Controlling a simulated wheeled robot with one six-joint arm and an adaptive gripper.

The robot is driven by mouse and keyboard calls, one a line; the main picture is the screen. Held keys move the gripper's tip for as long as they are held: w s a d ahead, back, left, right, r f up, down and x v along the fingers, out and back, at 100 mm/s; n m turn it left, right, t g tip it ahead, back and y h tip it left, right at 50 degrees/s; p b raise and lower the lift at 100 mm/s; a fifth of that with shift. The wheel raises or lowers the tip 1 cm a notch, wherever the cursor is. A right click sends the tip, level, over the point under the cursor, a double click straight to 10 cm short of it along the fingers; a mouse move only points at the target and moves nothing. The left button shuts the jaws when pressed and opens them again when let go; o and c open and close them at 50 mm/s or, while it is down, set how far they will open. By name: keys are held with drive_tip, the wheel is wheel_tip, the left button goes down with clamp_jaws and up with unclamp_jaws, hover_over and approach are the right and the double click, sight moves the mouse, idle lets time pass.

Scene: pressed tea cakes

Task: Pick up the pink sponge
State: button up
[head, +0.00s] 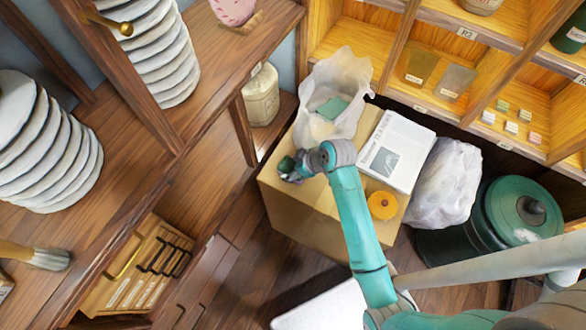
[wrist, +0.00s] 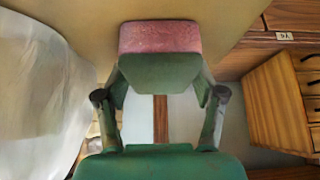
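The pink sponge (wrist: 160,38) is a block with a speckled pink face and a dark green layer below it. In the wrist view it fills the space between the fingertips of my gripper (wrist: 160,86), which press against its two sides. In the head view my gripper (head: 291,167) is above the left part of the cardboard box (head: 310,208). The sponge's pink face cannot be made out there.
On the box are a white plastic bag (head: 345,70) with a green piece (head: 332,107) in it, a printed packet (head: 398,150) and an orange round thing (head: 382,205). A green bin (head: 515,208) stands right. Shelves rise left and behind; dark floor (head: 235,275) lies in front.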

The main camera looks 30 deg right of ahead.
drive_tip(key=shift+c, duration=0.9)
wheel_tip(320, 180, up, 10)
